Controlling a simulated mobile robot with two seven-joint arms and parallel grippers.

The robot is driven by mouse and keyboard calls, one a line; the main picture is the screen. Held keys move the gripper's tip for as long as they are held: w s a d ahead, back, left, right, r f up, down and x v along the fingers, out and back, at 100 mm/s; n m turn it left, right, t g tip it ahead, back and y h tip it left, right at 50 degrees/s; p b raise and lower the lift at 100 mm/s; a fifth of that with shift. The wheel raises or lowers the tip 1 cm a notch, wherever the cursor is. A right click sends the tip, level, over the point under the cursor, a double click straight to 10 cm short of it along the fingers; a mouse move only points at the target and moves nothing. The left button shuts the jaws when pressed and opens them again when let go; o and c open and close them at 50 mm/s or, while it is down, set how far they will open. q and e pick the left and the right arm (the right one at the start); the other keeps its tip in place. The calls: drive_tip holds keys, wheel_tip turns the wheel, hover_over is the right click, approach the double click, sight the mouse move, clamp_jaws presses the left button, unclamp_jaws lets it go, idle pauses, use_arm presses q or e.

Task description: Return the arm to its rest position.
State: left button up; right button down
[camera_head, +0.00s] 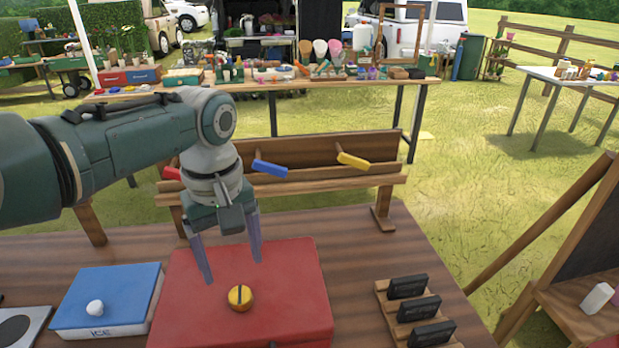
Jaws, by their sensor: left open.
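My left gripper (228,272) hangs above the back part of a red box lid (290,290) on the wooden table. Its two fingers point down and are apart, with nothing between them. A yellow round knob (240,297) with a dark stripe sits on the red lid, just in front of the fingertips in the picture. My left arm comes in from the left edge, over the table. My right gripper does not show.
A blue-lidded ICE box (110,294) with a white knob (95,308) stands left of the red box. A rack with black blocks (408,287) is at the right. Behind is a wooden rack (330,188) with red, blue and yellow pieces. A dark board (592,240) stands at far right.

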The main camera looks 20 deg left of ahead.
use_arm(q)
wheel_tip(320, 180, up, 3)
drive_tip(key=shift+f, duration=0.2)
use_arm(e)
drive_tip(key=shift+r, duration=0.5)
use_arm(q)
drive_tip(key=s+d+f+m+t, duration=0.25)
drive_tip(key=s+d+m, duration=0.45)
drive_tip(key=s, duration=0.4)
drive_tip(key=s+r+m+t+p, duration=0.1)
drive_tip(key=s+r+m, duration=0.6)
drive_tip(key=s, duration=0.4)
wheel_tip(320, 180, up, 30)
drive_tip(key=n+p, duration=0.1)
drive_tip(key=p, duration=2.7)
drive_tip(key=shift+w+a+f+p, duration=0.15)
drive_tip(key=shift+w+a+p, duration=0.15)
drive_tip(key=shift+w+a, duration=0.15)
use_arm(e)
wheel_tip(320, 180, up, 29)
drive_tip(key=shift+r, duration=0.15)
